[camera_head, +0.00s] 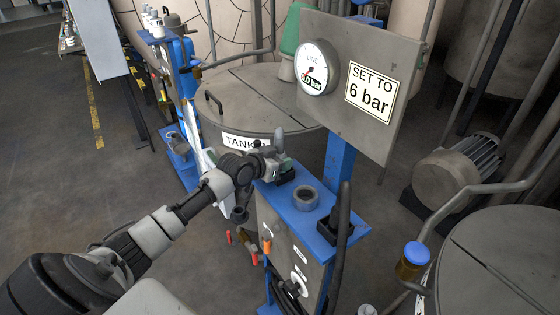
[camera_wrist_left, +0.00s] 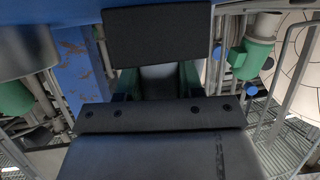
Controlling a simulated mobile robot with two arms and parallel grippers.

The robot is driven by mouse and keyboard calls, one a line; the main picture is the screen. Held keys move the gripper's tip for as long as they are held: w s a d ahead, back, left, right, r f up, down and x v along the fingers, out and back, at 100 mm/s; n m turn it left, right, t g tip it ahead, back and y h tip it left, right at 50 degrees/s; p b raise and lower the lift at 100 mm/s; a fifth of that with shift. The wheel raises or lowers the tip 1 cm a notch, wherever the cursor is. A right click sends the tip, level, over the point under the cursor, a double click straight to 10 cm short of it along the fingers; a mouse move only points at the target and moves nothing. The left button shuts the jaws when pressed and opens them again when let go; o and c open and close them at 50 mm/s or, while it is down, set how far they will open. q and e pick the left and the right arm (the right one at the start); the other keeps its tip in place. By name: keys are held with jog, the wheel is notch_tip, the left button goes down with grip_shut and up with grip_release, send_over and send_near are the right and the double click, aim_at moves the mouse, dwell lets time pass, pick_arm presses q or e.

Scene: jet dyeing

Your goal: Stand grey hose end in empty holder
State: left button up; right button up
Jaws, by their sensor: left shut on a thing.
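My left gripper (camera_head: 280,163) is at the left end of the blue shelf (camera_head: 268,190), by a small black holder (camera_head: 286,177). It is shut on a grey rounded piece (camera_wrist_left: 158,80), which shows between the green fingers in the left wrist view and looks like the grey hose end. Most of it is hidden by the gripper. A black block (camera_wrist_left: 157,37) is just beyond the fingers there. I cannot tell whether the piece is inside the black holder or above it. A second black holder (camera_head: 328,232) at the right has a dark hose (camera_head: 343,210) standing in it.
A grey ring-shaped socket (camera_head: 305,197) is on the shelf between the holders. A panel with a gauge (camera_head: 316,68) and a "SET TO 6 bar" sign (camera_head: 372,92) rises behind. A tank (camera_head: 255,100) stands at the back. A control box (camera_head: 290,245) with valves is below.

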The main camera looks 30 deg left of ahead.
pick_arm(q)
jog(key=shift+f, duration=0.25)
jog(key=o, duration=0.8)
jog(key=shift+s, duration=0.1)
jog(key=shift+o, duration=1.3)
jog(key=shift+r+p, duration=0.3)
jog(key=shift+r, duration=0.1)
jog(key=b+v, duration=0.2)
jog(key=v, duration=1)
